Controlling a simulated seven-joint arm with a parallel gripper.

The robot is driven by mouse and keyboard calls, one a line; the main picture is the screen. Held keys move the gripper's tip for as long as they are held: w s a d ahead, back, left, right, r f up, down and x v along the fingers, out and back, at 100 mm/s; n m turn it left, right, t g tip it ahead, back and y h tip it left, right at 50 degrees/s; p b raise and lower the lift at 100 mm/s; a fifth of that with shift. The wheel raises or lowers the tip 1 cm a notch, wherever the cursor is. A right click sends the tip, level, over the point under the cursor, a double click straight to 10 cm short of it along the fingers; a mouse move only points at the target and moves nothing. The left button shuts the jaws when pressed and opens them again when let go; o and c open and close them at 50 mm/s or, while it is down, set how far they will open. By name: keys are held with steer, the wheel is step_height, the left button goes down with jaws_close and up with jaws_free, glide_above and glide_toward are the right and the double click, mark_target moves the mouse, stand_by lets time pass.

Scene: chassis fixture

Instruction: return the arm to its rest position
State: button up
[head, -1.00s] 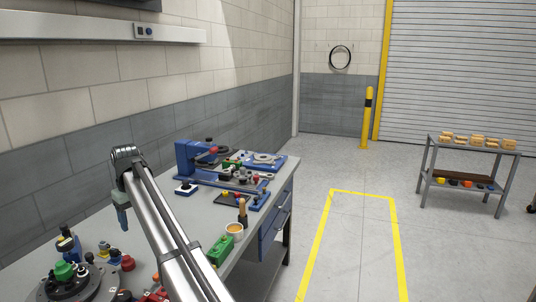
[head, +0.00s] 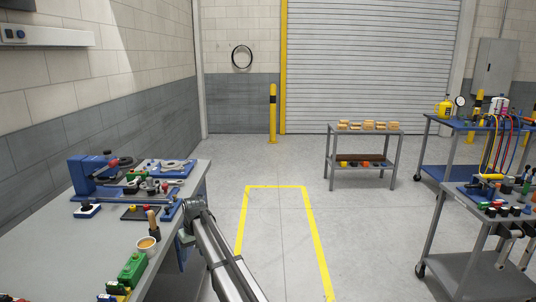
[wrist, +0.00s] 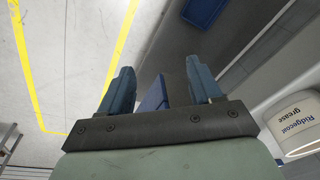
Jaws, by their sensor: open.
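My gripper (head: 185,238) hangs from the end of my silver arm, at the right front edge of the grey workbench (head: 60,255) in the head view. The arm partly hides it there. In the wrist view my gripper (wrist: 159,82) has its two blue fingers spread apart. A blue surface (wrist: 153,96) shows between them and seems to belong to the bench below; I see nothing gripped. A white tub marked Ridgecoat grease (wrist: 300,125) is to the right of the fingers in the wrist view.
A blue fixture (head: 95,172) and several parts stand on the bench, with a green block (head: 132,269) near its edge. Open floor with a yellow outline (head: 276,187) lies right of the bench.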

steer(key=s+d+f+m+g+h, duration=0.1)
steer(key=s+d+f, duration=0.6)
steer(key=d+f, duration=0.35)
steer(key=s+d+f+m+g, duration=0.1)
steer(key=s+d+f+m, duration=0.1)
steer(key=s+d+f, duration=0.6)
steer(key=s+d+f+m+g+h, duration=0.1)
steer(key=s+d+f, duration=0.4)
steer(key=d+f, duration=0.75)
steer(key=s+d+f+m+g, duration=0.1)
steer(key=s+d+f, duration=0.2)
steer(key=s, duration=0.8)
steer(key=s+d+f+m+g, duration=0.1)
steer(key=s+d+f, duration=0.3)
steer(key=s, duration=0.8)
steer(key=s+d+f+m+g, duration=0.1)
steer(key=s+d+f+g, duration=0.1)
steer(key=s+d+f, duration=0.2)
steer(key=s+d, duration=0.3)
steer(key=s, duration=0.5)
steer(key=shift+s+m, duration=0.25)
steer(key=shift+m, duration=0.05)
